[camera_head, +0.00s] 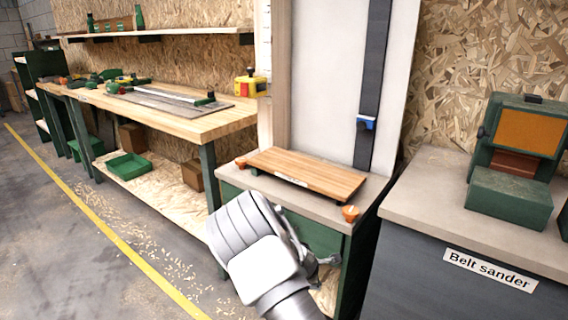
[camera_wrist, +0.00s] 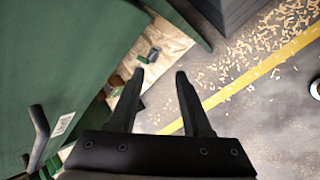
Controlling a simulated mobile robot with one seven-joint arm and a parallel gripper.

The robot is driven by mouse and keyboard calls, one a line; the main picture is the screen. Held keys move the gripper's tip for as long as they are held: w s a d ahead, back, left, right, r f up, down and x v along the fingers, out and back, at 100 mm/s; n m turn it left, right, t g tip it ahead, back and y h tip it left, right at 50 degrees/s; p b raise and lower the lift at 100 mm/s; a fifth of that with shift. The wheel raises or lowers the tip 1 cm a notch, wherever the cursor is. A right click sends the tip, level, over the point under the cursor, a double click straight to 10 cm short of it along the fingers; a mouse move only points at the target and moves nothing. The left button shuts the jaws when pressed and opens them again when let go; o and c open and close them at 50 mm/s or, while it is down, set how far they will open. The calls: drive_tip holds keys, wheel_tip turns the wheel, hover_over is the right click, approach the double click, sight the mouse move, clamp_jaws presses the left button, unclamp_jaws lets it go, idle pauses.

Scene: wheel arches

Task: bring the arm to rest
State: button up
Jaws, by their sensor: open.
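My gripper (camera_wrist: 160,75) shows in the wrist view with its two dark fingers spread apart and nothing between them. It points down past a green cabinet side (camera_wrist: 60,65) towards the floor and a low shelf. A wooden board (camera_head: 305,172) lies on the top of that cabinet, apart from the arm.
A belt sander (camera_head: 515,150) stands on a grey counter at the right. A long workbench (camera_head: 190,122) with tools runs along the left wall. A green tray (camera_head: 128,166) is on its lower shelf. The floor (camera_head: 60,240) at the left, with a yellow line and wood shavings, is open.

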drive_tip(key=s+d+r+m+y, duration=0.15)
drive_tip(key=s+r+m, duration=0.25)
drive_tip(key=r, duration=0.4)
drive_tip(key=s+d+r+m+g, duration=0.1)
drive_tip(key=s+d+r+m, duration=0.1)
drive_tip(key=s+r+m, duration=0.45)
drive_tip(key=s+d+r+m+y, duration=0.1)
drive_tip(key=s+r, duration=0.2)
drive_tip(key=r, duration=0.7)
drive_tip(key=s+r+m, duration=0.3)
drive_tip(key=s+r, duration=0.2)
drive_tip(key=s, duration=0.7)
drive_tip(key=s+r+m, duration=0.4)
drive_tip(key=s+r, duration=0.2)
drive_tip(key=s, duration=0.5)
wheel_tip(320, 180, up, 24)
drive_tip(key=p, duration=2.4)
drive_tip(key=shift+a+f+y, duration=0.15)
drive_tip(key=shift+y, duration=0.3)
